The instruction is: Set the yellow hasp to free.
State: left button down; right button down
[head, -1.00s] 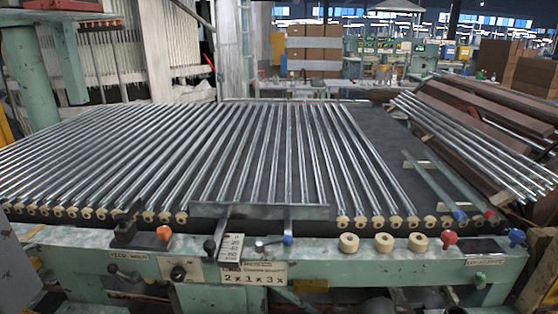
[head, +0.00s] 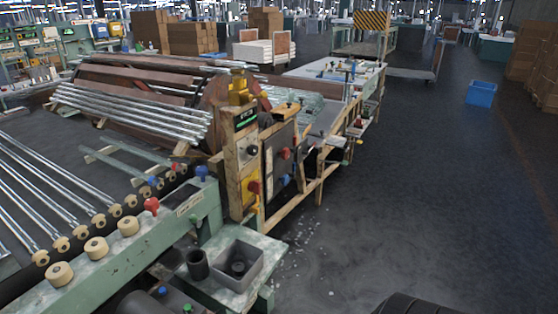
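A cream control post (head: 240,160) stands at the end of the green machine bed, left of centre. A yellow fitting (head: 240,90) sits on top of it, above a small green-lit display (head: 245,117). A red and yellow part (head: 253,187) is lower on the post's side. I cannot tell which yellow part is the hasp, or how it is set. Neither of my grippers is in view.
The green machine rail (head: 165,235) carries red and blue knobs. A small table (head: 230,285) with a grey box (head: 238,262) and a dark cup (head: 198,265) juts out in front. Open dark floor (head: 400,210) lies to the right, with a blue bin (head: 481,93) farther back.

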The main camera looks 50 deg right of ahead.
aim_at(256, 210)
jog(key=z, duration=1.4)
